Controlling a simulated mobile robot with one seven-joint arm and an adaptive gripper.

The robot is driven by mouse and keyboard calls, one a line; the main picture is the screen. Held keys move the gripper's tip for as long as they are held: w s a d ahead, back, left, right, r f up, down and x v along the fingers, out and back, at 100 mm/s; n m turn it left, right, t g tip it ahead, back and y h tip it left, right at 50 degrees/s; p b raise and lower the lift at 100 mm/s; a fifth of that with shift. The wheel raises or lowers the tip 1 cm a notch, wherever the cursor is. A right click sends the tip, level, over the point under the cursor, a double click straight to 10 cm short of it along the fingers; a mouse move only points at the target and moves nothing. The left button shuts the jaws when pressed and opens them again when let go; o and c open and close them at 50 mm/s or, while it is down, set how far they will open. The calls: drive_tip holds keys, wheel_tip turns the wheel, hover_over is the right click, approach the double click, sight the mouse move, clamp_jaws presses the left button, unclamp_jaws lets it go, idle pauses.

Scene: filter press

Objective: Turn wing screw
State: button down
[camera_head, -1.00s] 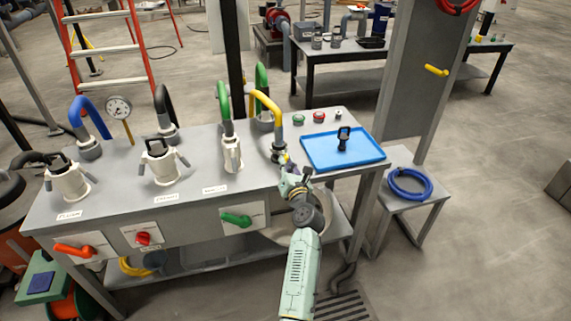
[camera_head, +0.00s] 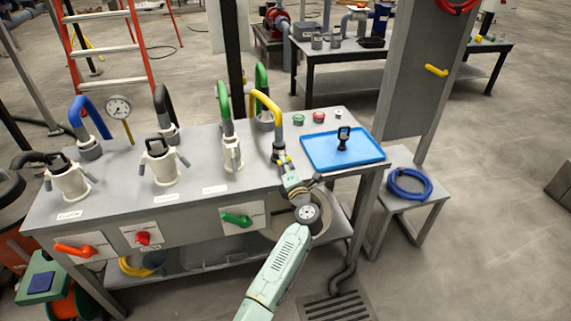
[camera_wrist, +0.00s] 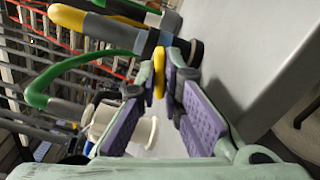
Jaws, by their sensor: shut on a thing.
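The yellow wing screw (camera_wrist: 159,75) shows edge-on between the purple pads in the wrist view, beside the grey fitting of the yellow hose. My gripper (camera_wrist: 162,88) is shut on it, one finger on each side. In the head view my gripper (camera_head: 285,165) is at the front of the bench top, at the foot of the yellow hose (camera_head: 268,102). The screw is too small and covered there to make out clearly. The hose's grey fitting (camera_head: 278,148) stands upright just behind my gripper.
A blue tray (camera_head: 320,158) with a black-handled tool (camera_head: 343,138) lies to the right of my gripper. A white canister (camera_head: 232,155) and a green hose (camera_head: 224,102) stand to the left. A green valve handle (camera_head: 236,218) sticks out from the bench front.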

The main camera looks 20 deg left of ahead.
drive_tip(key=shift+r+m, duration=0.1)
drive_tip(key=shift+m, duration=0.5)
drive_tip(key=c, duration=1.7)
unclamp_jaws()
drive_tip(key=v, duration=1.2)
drive_tip(key=shift+w, duration=0.1)
